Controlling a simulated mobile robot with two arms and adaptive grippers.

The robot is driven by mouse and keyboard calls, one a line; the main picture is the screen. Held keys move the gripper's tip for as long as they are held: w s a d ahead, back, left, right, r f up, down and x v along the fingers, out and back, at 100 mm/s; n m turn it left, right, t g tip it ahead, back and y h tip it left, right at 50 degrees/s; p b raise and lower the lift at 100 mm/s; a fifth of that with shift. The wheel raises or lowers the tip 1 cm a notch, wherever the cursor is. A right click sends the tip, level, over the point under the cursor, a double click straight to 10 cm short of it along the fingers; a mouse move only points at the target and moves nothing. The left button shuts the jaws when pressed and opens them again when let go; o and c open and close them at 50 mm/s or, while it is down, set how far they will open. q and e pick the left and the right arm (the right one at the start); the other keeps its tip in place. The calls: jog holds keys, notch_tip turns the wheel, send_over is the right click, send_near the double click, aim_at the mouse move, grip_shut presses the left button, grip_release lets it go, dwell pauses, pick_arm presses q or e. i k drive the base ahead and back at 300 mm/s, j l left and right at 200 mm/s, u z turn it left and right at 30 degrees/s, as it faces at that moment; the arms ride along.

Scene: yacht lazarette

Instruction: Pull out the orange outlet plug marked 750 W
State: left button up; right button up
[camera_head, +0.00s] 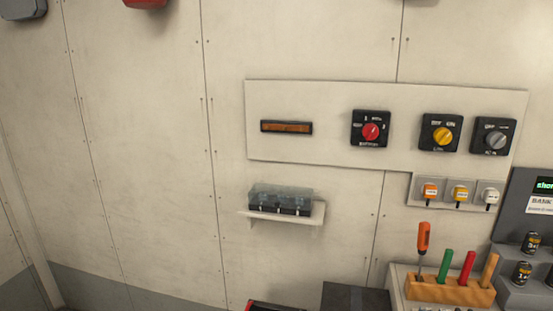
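An orange plug (430,192) sits in the leftmost outlet of a light outlet strip on the wall, at the right of the head view. It carries a small white label whose text is too small to read. A yellow plug (460,194) and a white plug (490,197) sit in the outlets to its right. Their labels are also unreadable. Neither of my grippers is in view.
Above the outlets, a wall panel (340,166) holds a red (371,131), a yellow (442,134) and a grey knob (495,140). A wooden rack (450,290) with upright tools stands below the plugs. A clear-lidded box (281,200) rests on a shelf. Batteries (522,271) stand at right.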

aim_at(430, 191)
jog(key=i+j, duration=0.55)
jog(key=z, duration=1.55)
jog(key=k+j, duration=0.05)
